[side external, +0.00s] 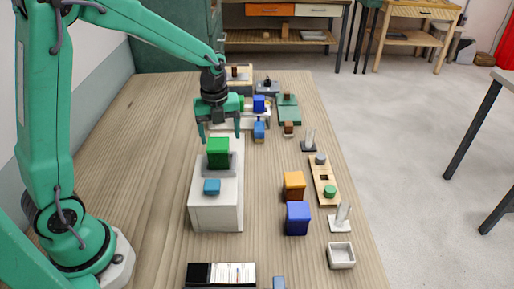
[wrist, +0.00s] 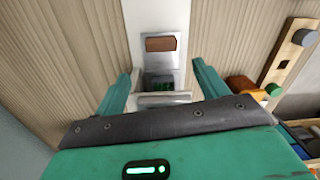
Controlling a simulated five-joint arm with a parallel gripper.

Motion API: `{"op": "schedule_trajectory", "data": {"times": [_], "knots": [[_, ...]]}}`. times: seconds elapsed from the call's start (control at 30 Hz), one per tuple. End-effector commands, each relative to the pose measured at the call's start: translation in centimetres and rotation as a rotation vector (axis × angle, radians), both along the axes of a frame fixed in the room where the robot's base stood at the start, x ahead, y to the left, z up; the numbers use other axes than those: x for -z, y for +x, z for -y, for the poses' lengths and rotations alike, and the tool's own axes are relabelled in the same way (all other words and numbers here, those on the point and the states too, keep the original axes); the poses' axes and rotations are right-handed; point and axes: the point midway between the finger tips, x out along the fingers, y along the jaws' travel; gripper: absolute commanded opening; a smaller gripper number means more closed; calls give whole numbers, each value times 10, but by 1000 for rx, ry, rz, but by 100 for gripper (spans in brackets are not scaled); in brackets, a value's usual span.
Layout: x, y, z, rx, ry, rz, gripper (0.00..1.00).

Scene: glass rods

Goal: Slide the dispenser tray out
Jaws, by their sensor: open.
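A white box-shaped body (side external: 215,212), which looks like the dispenser, stands on the wooden table. A grey holder (side external: 232,166) with a green block (side external: 218,152) is on its top, and a small blue block (side external: 212,187) is nearer the front. My gripper (side external: 221,132) is open above the box's far end, behind the green block. In the wrist view, my gripper's (wrist: 165,82) fingers are spread either side of a pale bar (wrist: 166,101) and a grey piece with green inside. I cannot tell which part is the tray, or whether a finger touches it.
An orange block (side external: 294,185) and a blue block (side external: 298,217) stand right of the box. Several coloured blocks and fixtures crowd the far end. The table's left side is clear.

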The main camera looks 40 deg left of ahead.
Motion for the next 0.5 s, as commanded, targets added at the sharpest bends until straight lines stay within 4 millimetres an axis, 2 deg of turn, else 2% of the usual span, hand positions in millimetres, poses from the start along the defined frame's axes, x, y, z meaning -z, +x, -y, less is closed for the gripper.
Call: {"op": "schedule_trajectory", "data": {"times": [0.2,0.5], "knots": [[20,10,-3,153,0,-32,73],[24,11,-3,182,1,-36,73]]}}
